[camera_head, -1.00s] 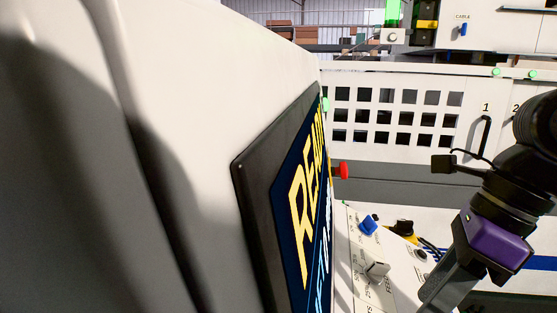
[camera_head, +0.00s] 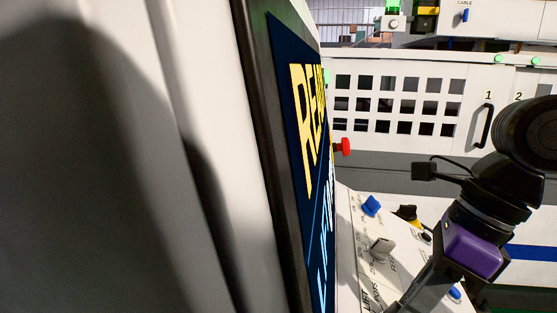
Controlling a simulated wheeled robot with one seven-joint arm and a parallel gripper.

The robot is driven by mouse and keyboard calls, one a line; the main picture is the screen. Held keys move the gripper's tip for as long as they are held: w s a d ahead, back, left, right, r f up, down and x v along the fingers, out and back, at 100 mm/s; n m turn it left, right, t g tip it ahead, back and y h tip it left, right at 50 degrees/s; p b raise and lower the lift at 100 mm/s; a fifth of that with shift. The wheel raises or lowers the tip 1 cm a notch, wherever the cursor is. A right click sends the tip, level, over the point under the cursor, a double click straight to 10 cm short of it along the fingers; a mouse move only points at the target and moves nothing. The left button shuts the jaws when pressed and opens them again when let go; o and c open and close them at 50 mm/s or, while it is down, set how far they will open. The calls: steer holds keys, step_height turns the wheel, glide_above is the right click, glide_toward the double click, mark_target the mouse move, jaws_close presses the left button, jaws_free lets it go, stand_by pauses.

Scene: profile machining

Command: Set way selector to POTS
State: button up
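The sloping white control panel (camera_head: 348,235) carries a light grey selector knob (camera_head: 381,247) and a blue knob (camera_head: 371,205) farther back. Small lettering surrounds the grey knob; I cannot read clearly which mark it points to. Lettering that may read POTS shows below it, near the bottom edge. My gripper (camera_head: 415,291), below the purple wrist block, reaches down to the right of the grey knob, close to it in the picture. I cannot tell whether they touch. The fingertips are not clearly seen and the lower end runs to the picture's bottom edge.
A large dark screen (camera_head: 300,130) reading READY stands at close left, beside a pale housing (camera_head: 110,150). A red button (camera_head: 345,146) sticks out beyond the screen. A white cabinet (camera_head: 400,75) with square holes and a black handle (camera_head: 481,127) stands behind.

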jaws_close()
steer(key=shift+w+d+f+m+b, duration=0.1)
steer(key=shift+m+b, duration=0.15)
steer(key=shift+m, duration=0.35)
steer(key=shift+f+m+b, duration=0.1)
steer(key=shift+m+b, duration=0.15)
steer(key=shift+m, duration=0.35)
steer(key=shift+r+m+g+y, duration=0.15)
steer(key=shift+m+g+y, duration=0.15)
steer(key=shift+m, duration=0.8)
